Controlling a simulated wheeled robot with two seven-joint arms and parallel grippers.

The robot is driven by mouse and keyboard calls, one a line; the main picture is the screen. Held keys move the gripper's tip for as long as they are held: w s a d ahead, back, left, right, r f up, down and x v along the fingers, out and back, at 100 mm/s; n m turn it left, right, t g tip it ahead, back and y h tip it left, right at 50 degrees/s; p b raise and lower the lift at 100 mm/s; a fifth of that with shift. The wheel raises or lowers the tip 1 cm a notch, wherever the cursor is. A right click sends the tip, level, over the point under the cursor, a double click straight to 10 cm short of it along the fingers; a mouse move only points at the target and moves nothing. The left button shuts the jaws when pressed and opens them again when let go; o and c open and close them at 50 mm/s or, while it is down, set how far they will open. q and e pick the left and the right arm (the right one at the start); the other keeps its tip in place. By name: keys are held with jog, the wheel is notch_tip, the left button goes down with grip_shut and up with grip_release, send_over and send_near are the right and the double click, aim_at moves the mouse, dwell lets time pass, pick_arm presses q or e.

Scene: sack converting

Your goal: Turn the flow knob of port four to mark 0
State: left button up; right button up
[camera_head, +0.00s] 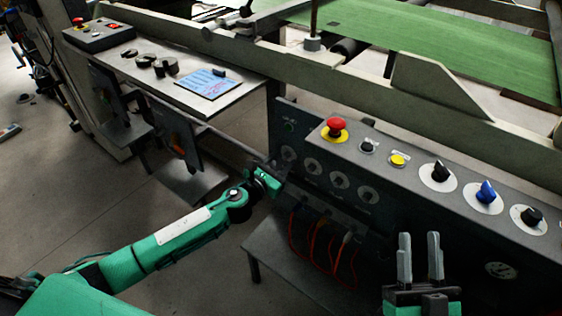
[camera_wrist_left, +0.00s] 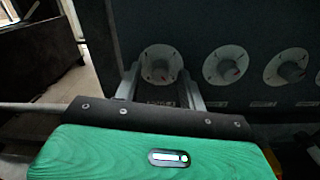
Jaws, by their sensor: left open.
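A row of round white dials with grey flow knobs is on the dark front panel (camera_head: 325,190). The leftmost knob in the left wrist view (camera_wrist_left: 160,68) sits between the fingers of my left gripper (camera_wrist_left: 159,80). My left gripper (camera_head: 274,172) is open, one finger on each side of that knob; contact cannot be told. The port labels and mark numbers are too small to read. My right gripper (camera_head: 420,258) is open and empty, in front of the console.
The console top carries a red emergency button (camera_head: 337,127), a yellow button (camera_head: 398,160), and black and blue selector knobs (camera_head: 486,194). Orange cables (camera_head: 312,250) hang below the dials over a low grey shelf (camera_head: 275,255). A side table with a blue sheet (camera_head: 209,83) stands back left.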

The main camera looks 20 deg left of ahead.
pick_arm(q)
jog(key=shift+c, duration=0.4)
jog(key=c, duration=0.7)
grip_shut()
